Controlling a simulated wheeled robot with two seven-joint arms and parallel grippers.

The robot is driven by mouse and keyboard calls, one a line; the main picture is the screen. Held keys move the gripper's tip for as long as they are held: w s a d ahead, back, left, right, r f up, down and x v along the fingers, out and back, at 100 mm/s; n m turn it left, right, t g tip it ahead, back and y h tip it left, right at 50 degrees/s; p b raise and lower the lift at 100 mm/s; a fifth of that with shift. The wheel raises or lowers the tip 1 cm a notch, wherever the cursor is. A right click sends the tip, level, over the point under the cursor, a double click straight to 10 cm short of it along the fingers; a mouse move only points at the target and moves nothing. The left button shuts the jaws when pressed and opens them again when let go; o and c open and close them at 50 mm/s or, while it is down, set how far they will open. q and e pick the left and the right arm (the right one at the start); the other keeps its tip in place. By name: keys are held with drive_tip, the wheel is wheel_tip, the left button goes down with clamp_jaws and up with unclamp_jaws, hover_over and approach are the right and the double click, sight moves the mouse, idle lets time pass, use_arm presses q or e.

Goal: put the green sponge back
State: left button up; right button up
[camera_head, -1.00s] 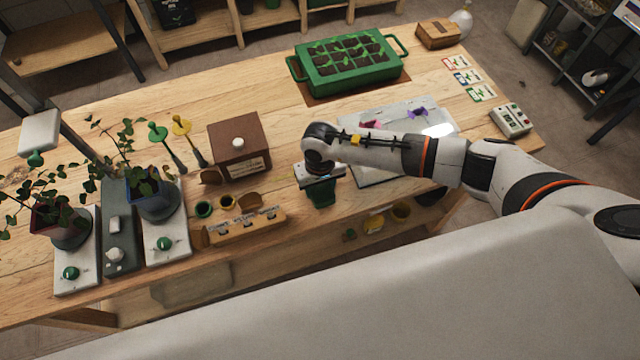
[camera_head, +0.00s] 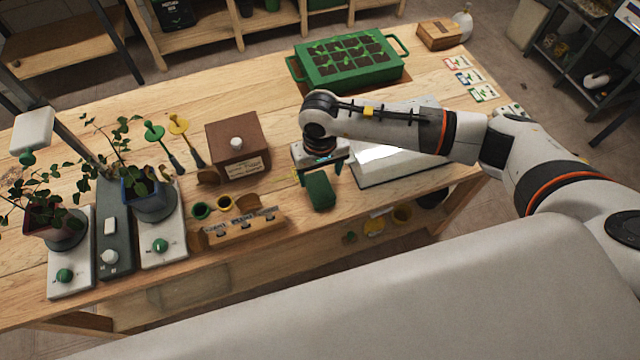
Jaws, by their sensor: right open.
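The green sponge (camera_head: 320,192) lies on the wooden table (camera_head: 355,203) near its front edge, right of the labelled wooden holder (camera_head: 245,228). My right gripper (camera_head: 319,172) is open, pointing down just behind and above the sponge. Its fingers are apart, with the sponge showing below and in front of them. I cannot tell whether they touch it. My left gripper is not in view.
A brown box (camera_head: 238,148) with a white knob stands left of my gripper. Potted plants (camera_head: 150,199) stand at the left. The green seedling tray (camera_head: 350,72) is behind my arm. A pale tray (camera_head: 400,172) lies partly under my arm.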

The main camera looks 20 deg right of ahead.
sight(320, 187)
drive_tip(key=shift+r+b, duration=0.55)
drive_tip(key=shift+r, duration=1.95)
